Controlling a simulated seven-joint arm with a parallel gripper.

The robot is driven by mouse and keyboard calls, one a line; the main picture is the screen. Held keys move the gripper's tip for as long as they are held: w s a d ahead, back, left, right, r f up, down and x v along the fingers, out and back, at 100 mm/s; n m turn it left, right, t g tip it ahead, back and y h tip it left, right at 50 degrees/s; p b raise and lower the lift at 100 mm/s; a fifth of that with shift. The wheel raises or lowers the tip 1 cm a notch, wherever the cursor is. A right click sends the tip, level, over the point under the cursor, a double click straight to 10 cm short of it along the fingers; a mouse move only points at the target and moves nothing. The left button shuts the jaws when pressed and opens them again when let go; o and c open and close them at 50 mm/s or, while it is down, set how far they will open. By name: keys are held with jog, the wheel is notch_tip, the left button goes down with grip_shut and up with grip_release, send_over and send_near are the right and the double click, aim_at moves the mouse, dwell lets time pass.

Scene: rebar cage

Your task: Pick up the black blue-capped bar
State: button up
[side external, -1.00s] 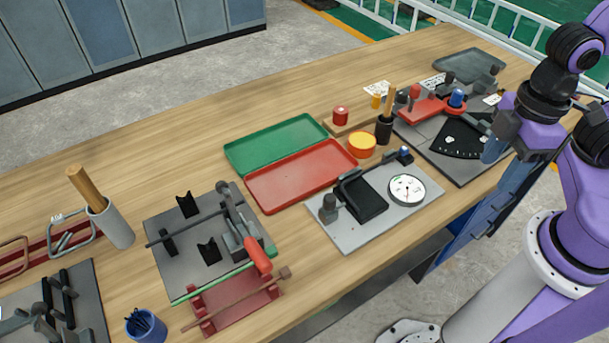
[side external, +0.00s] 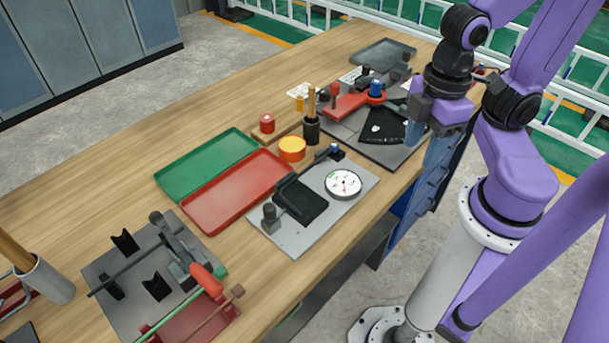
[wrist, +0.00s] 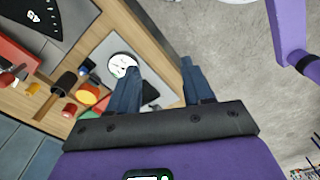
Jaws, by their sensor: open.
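A dark bar (side external: 318,160) with a small blue cap (side external: 334,149) lies along the back of the light grey plate (side external: 295,243), behind the white round dial (side external: 343,184). Its lower left part runs into a black block (side external: 302,199). My gripper (side external: 425,138) is open and empty, with blue fingers pointing down, to the right of the plate by the table's front edge. In the wrist view my gripper (wrist: 159,66) has its fingers wide apart, with the table edge and floor between them. The dial (wrist: 122,64) shows beside the left finger; the bar is hard to make out there.
A dark plate carries a red tool (side external: 350,105) with a blue knob (side external: 376,88) and a black fan-shaped piece (side external: 385,128), close to my gripper. A black cup (side external: 311,130), a yellow-orange disc (side external: 292,149) and a red tray (side external: 225,200) stand behind or left of the grey plate.

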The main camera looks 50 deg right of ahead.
jog(key=shift+c, duration=0.4)
jog(key=m+g, duration=0.2)
jog(key=m, duration=2.9)
send_over(314, 163)
jog(key=w, duration=0.1)
notch_tip(314, 163, down, 10)
jog(key=shift+s+f, duration=0.2)
jog(key=shift+f, duration=2.4)
grip_shut()
